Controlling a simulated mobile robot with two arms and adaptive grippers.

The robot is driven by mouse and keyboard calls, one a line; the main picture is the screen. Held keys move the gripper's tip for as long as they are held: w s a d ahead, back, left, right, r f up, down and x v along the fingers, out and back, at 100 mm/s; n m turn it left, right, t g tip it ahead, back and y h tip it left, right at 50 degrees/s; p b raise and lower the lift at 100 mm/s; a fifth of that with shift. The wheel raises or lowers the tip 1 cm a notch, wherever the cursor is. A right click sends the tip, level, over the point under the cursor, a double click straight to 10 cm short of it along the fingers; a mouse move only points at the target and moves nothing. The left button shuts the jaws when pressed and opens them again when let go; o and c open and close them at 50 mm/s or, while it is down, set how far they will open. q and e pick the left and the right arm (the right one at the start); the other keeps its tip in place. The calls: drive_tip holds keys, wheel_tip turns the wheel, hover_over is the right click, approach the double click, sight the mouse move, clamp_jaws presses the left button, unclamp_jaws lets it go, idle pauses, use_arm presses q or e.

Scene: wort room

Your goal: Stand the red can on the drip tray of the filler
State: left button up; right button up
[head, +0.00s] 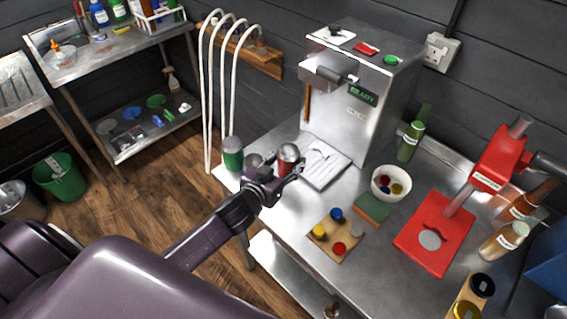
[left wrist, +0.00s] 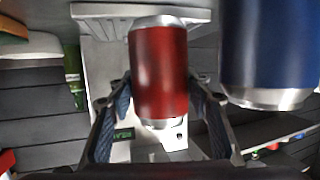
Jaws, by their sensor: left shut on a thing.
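The red can (head: 287,161) is upright in my left gripper (head: 282,172), which is shut around it. In the left wrist view the red can (left wrist: 159,72) stands between the two fingers of my left gripper (left wrist: 160,92). The filler (head: 362,92) is a steel machine with a green display. Its pale drip tray (head: 325,166) lies at its foot and looks empty. The can is just left of the tray in the head view; I cannot tell its exact height above the table. My right gripper is not in view.
A green can (head: 232,155) stands at the table's left edge. A blue can (left wrist: 268,50) is close beside the red can in the left wrist view. A bowl of caps (head: 391,183), a wooden board (head: 335,238), a green bottle (head: 410,141) and a red press (head: 436,235) stand to the right.

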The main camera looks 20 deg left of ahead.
use_arm(q)
drive_tip(key=w, duration=0.1)
drive_tip(key=w+d+b, duration=0.1)
drive_tip(key=w, duration=0.2)
drive_tip(key=shift+w+d+f, duration=0.15)
drive_tip(key=shift+d+f, duration=0.05)
drive_tip(key=shift+d, duration=0.1)
drive_tip(key=shift+w+d+b, duration=0.35)
drive_tip(key=shift+w+b, duration=0.1)
drive_tip(key=shift+w, duration=0.6)
drive_tip(key=shift+w+d+b, duration=0.4)
drive_tip(key=shift+w+b, duration=0.05)
drive_tip(key=shift+w, duration=0.55)
drive_tip(key=shift+w+d+b, duration=0.35)
drive_tip(key=shift+w+b, duration=0.1)
drive_tip(key=shift+w, duration=0.6)
drive_tip(key=shift+f+p, duration=0.1)
drive_tip(key=shift+p, duration=0.2)
drive_tip(key=shift+f, duration=0.35)
drive_tip(key=o, duration=1)
